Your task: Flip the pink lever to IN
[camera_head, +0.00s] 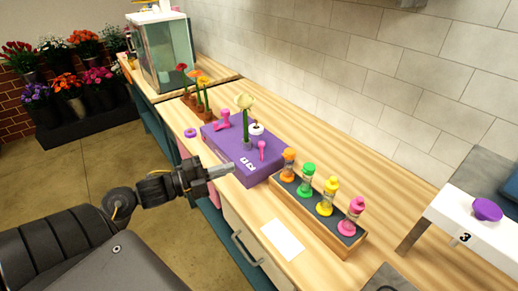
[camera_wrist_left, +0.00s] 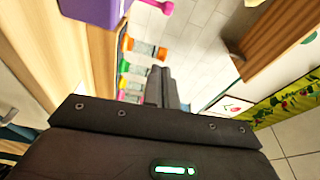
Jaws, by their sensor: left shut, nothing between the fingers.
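A purple box (camera_head: 228,143) stands on the wooden counter and carries two pink parts. One is an upright pink lever with a round knob (camera_head: 262,149) near its right edge; the other is a pink T-shaped part (camera_head: 222,121) at its far left. White marks show on the box's front, too small to read surely. My left gripper (camera_head: 226,170) is shut and empty, just in front of the box, apart from both pink parts. In the left wrist view its fingers (camera_wrist_left: 162,88) are together, with the purple box (camera_wrist_left: 92,10) and a pink part (camera_wrist_left: 160,5) at the top edge.
A flower on a green stem (camera_head: 245,105) and a white round piece (camera_head: 257,129) stand on the box. A white card (camera_head: 282,240) is on the counter.

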